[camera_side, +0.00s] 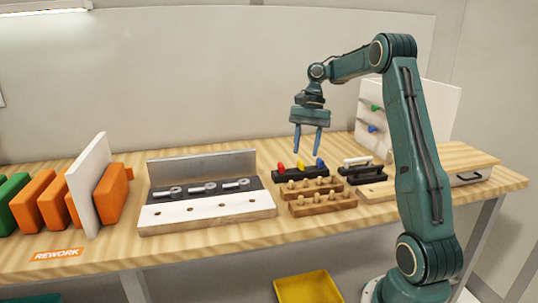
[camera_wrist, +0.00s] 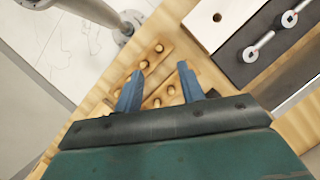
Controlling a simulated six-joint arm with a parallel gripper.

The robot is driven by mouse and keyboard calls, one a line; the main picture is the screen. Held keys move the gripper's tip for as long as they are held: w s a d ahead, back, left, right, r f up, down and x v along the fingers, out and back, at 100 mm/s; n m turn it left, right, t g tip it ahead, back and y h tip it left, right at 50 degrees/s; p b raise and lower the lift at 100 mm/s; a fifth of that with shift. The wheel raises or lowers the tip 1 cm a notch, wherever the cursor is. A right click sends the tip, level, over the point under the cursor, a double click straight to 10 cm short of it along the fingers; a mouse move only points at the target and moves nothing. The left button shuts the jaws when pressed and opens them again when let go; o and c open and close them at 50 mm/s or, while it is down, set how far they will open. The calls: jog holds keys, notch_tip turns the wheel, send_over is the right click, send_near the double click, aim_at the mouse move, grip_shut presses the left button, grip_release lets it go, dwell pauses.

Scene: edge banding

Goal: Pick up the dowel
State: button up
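Several short wooden dowels (camera_side: 308,183) stand upright in two brown wooden holder blocks (camera_side: 325,204) at the middle right of the bench. They also show in the wrist view, where one dowel (camera_wrist: 144,65) stands just beyond the fingertips. My gripper (camera_side: 308,150) hangs above the holder area, fingers pointing down. Its two blue fingers are spread apart with nothing between them in the side view. In the wrist view my gripper (camera_wrist: 157,76) is over the blocks, and its body hides part of them.
A black rack with red, yellow and blue pieces (camera_side: 300,168) stands behind the blocks. A white panel with cam fittings (camera_side: 207,208) lies to the left. Black and white handles (camera_side: 362,170) lie to the right. A yellow bin (camera_side: 308,288) is below the bench.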

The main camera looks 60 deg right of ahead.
jog(key=shift+s+d+f, duration=0.2)
jog(key=shift+d+f, duration=0.25)
jog(key=shift+d, duration=0.3)
jog(key=shift+a+f, duration=0.2)
send_near(302, 196)
jog(key=shift+f, duration=0.75)
jog(key=shift+x, duration=1.3)
jog(key=shift+a+f, duration=0.1)
jog(key=shift+a, duration=0.05)
jog(key=shift+x, duration=2.5)
jog(key=shift+w, duration=0.1)
